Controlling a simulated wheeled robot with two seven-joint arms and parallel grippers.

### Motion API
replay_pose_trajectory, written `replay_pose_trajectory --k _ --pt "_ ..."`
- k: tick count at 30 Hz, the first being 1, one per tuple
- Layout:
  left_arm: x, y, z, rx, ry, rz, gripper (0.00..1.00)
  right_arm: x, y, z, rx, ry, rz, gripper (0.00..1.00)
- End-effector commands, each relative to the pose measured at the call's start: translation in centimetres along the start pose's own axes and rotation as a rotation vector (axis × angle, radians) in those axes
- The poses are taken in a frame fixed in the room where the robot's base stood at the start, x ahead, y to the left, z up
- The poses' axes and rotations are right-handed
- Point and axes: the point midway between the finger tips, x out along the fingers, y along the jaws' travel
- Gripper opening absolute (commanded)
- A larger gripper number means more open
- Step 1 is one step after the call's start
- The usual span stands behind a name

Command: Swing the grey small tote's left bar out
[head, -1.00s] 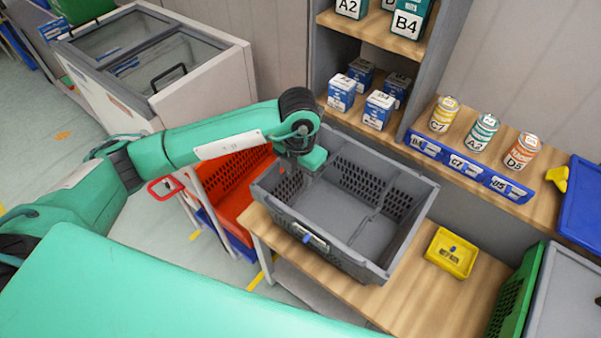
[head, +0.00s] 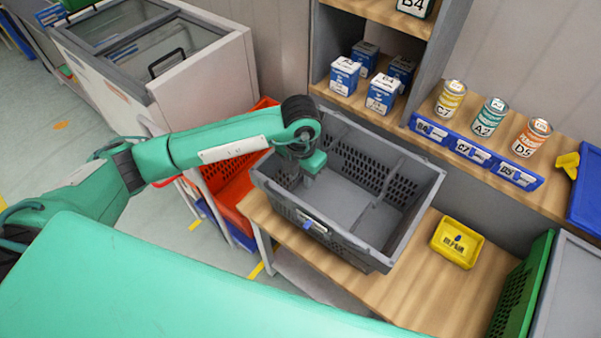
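The grey small tote (head: 402,237) stands open on the wooden table, with slotted walls and a label on its near side. A thin grey bar (head: 386,186) runs across the inside, right of the middle; I cannot make out a separate left bar. My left gripper (head: 305,180) points down inside the tote's left part, close to the left wall. Its fingertips are small and partly hidden by the wrist, so I cannot tell whether they are open or touch a bar. My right gripper does not show.
A red-orange tote (head: 232,182) stands left of the table (head: 430,290). A yellow tray (head: 457,243) lies on the table to the right, near a green crate (head: 522,285). Behind are shelves with blue boxes (head: 383,92) and cans (head: 489,117).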

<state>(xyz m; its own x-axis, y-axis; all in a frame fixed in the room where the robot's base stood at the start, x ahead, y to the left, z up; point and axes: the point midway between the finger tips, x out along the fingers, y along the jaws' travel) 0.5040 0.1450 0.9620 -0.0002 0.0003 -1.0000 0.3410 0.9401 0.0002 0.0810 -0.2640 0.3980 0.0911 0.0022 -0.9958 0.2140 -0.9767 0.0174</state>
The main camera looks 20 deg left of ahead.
Motion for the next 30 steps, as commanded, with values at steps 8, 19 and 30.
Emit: replay_pose_trajectory --k 8,19,30 --pt "0.0 0.0 0.0 0.000 -0.001 0.000 0.06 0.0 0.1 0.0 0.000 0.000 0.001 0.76" --pt "-1.9 -0.1 0.0 0.001 -0.001 0.000 0.06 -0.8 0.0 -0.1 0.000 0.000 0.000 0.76" --pt "-2.5 0.1 0.0 0.000 -0.001 0.000 0.06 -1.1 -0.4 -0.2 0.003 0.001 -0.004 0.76"
